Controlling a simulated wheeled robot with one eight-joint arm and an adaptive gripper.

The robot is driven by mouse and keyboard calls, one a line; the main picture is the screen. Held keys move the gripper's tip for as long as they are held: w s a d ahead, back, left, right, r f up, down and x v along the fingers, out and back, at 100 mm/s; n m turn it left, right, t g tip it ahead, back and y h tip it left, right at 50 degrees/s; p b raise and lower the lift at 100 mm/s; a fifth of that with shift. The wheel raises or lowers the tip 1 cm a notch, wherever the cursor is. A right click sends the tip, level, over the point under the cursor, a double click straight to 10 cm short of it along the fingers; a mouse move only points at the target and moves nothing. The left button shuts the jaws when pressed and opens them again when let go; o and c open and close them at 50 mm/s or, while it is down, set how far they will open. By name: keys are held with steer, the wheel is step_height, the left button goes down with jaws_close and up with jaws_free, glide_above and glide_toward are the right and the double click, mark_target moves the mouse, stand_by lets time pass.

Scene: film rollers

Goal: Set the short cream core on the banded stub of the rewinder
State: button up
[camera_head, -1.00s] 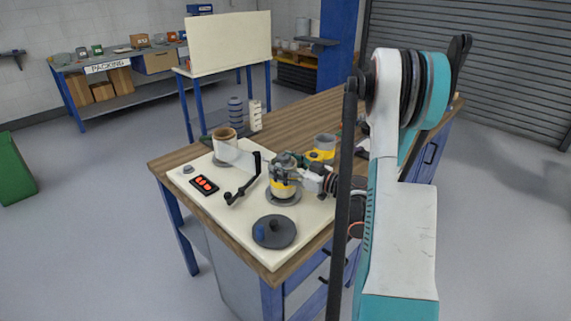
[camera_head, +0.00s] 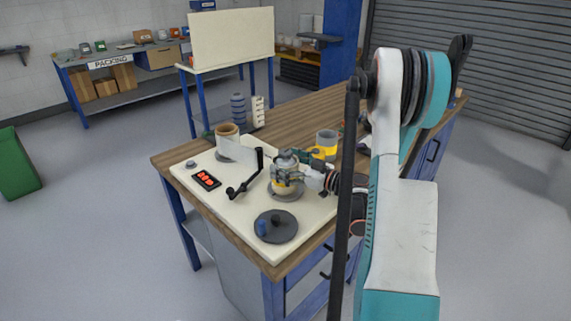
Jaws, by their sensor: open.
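The rewinder is a cream board (camera_head: 225,203) on the wooden bench, with a black crank (camera_head: 245,178). My gripper (camera_head: 287,172) is open, low over the board right of the crank. Below and between its fingers, a small upright piece with a yellow band (camera_head: 281,190) stands on a grey round base (camera_head: 285,197). The fingers cover most of this piece, so I cannot tell how much is cream core and how much is stub. A dark grey disc (camera_head: 284,235) with a blue stub (camera_head: 263,227) lies at the board's front, apart from my gripper.
A tan roll (camera_head: 227,132) with a pale film sheet (camera_head: 240,151) stands at the board's back left. A red-lit display (camera_head: 206,180) is at the left. A grey and yellow cup-like item (camera_head: 326,143) stands behind my gripper.

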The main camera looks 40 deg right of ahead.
steer(key=shift+s, duration=0.15)
steer(key=v, duration=1.1)
steer(key=shift+s+d, duration=0.15)
steer(key=shift+s, duration=0.2)
